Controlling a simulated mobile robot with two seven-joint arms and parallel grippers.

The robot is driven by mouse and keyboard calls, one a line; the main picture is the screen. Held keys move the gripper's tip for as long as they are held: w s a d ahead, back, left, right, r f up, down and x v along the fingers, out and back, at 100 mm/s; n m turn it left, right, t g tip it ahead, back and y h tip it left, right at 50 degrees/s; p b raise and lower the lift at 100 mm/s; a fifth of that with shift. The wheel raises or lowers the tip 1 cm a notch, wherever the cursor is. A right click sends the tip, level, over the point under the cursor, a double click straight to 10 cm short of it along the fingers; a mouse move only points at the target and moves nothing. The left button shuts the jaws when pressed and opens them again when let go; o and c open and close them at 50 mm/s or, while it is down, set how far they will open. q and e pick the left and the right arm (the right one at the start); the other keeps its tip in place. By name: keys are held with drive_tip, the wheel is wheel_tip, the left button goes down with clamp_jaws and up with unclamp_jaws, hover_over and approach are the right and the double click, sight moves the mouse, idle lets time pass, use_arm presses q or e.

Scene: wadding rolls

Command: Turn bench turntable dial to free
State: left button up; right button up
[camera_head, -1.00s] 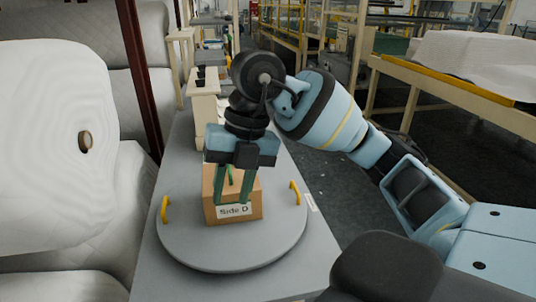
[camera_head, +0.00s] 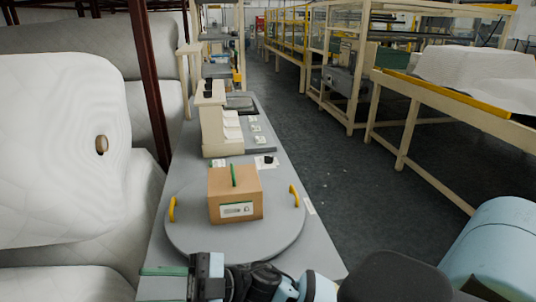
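The bench turntable (camera_head: 190,238) is a round grey disc with two yellow handles. A cardboard box (camera_head: 250,183) with a green strip on top and a white printed label on its front sits on it. A small black knob on a white plate (camera_head: 267,161), which looks like the dial, lies on the bench behind the disc; its setting is too small to read. My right gripper (camera_head: 165,271) is at the bottom, in front of the disc and well away from the knob, pointing left. Only one green finger shows clearly, with nothing seen in it. My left gripper is not in view.
A cream stand (camera_head: 212,125) with white cards stands farther back on the grey bench (camera_head: 323,262). Large white wadding rolls (camera_head: 55,150) crowd the left side. A dark red post (camera_head: 150,90) rises there. The aisle floor (camera_head: 345,185) on the right is clear.

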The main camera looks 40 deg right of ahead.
drive_tip(key=d+f+m+t+h, duration=0.4)
drive_tip(key=f+m+t+h, duration=0.1)
drive_tip(key=f+m+h, duration=0.3)
drive_tip(key=d+f+m+t+h, duration=0.3)
drive_tip(key=f+m+t+h, duration=0.2)
drive_tip(key=f+m+h, duration=0.45)
drive_tip(key=s+d+f+m+g+h, duration=0.1)
drive_tip(key=s+f+g, duration=0.3)
drive_tip(key=s+f, duration=0.6)
drive_tip(key=s+d+f+m+g+h, duration=0.2)
drive_tip(key=s+d+f+g, duration=0.1)
drive_tip(key=s+f, duration=0.7)
drive_tip(key=shift+s+d+f+g, duration=0.3)
drive_tip(key=shift+s+f+g, duration=0.15)
drive_tip(key=shift+g, duration=0.25)
